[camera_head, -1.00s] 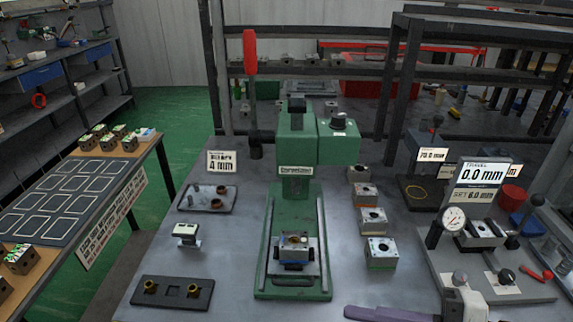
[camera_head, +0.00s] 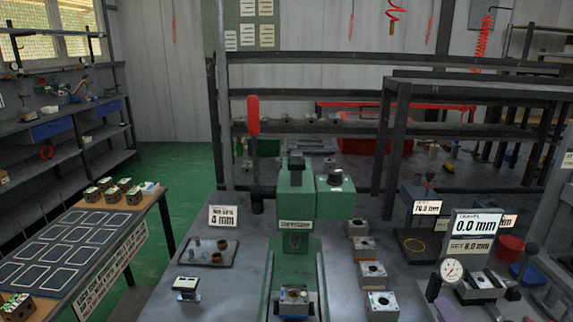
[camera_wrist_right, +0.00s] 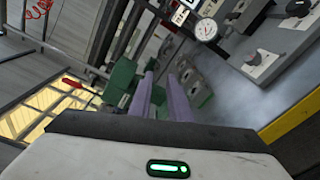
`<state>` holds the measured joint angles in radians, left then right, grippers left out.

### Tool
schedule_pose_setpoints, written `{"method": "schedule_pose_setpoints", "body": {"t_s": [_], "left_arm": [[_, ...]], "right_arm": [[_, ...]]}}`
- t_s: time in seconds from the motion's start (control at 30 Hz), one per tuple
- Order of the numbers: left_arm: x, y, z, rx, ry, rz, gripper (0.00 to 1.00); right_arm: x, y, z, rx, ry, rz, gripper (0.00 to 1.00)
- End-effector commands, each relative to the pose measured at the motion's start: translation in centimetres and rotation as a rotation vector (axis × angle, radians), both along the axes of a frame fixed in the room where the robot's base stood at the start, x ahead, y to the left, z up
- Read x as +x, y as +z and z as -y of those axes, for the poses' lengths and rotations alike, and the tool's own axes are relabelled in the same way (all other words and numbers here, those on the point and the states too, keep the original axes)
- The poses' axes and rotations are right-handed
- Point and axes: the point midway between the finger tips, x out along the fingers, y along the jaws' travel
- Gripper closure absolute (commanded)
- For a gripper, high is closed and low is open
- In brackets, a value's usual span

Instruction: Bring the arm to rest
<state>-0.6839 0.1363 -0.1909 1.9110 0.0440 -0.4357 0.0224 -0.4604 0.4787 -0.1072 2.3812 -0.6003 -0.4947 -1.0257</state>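My right gripper shows in the right wrist view (camera_wrist_right: 161,80) as two purple-grey fingers, apart and roughly parallel, with nothing seen between them. Beyond the fingers lie the green press (camera_wrist_right: 120,80) and some metal valve blocks (camera_wrist_right: 190,76). My left gripper is in neither current view. The green press also stands in the head view (camera_head: 296,200), with a block (camera_head: 294,296) on its bed.
Several valve blocks (camera_head: 372,273) stand in a row right of the press. A dial gauge (camera_head: 452,270) and a 0.0 mm display (camera_head: 476,226) are at the right. A tray (camera_head: 207,252) lies left of the press. A side table (camera_head: 60,285) stands at the left.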

Motion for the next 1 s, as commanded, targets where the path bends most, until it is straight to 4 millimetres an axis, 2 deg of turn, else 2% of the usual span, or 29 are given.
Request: {"method": "schedule_pose_setpoints", "body": {"t_s": [0.03, 0.1, 0.2, 0.3, 0.5, 0.77, 0.8, 1.0], "left_arm": [[-0.1, -0.1, 0.0, 0.000, 0.000, -0.003, 0.60], [-0.3, -0.2, 0.0, 0.001, 0.000, -0.006, 0.60], [-0.3, -0.2, 0.0, 0.000, 0.001, -0.008, 0.60], [-0.3, -0.2, 0.0, 0.000, 0.001, -0.008, 0.60], [-0.3, -0.3, 0.0, 0.001, 0.002, -0.008, 0.60], [-0.3, -0.2, 0.0, 0.001, 0.002, -0.008, 0.60], [-0.3, -0.6, 0.0, 0.001, 0.002, -0.008, 0.60], [-0.3, -2.2, 0.0, 0.003, -0.001, -0.010, 0.60]], "right_arm": [[-0.8, -2.7, 1.3, 0.216, -0.106, -0.107, 0.83], [-2.6, -6.6, 2.4, 0.496, -0.256, -0.250, 0.83], [-5.7, -11.3, 2.5, 0.803, -0.448, -0.412, 0.83], [-8.6, -14.4, 1.7, 1.011, -0.600, -0.530, 0.83], [-13.6, -18.3, -0.7, 1.284, -0.851, -0.705, 0.83], [-19.5, -20.6, -4.2, 1.504, -1.137, -0.884, 0.83], [-19.8, -21.3, -4.6, 1.520, -1.154, -0.895, 0.83], [-17.9, -25.3, -5.6, 1.561, -1.058, -0.868, 0.83]]}}
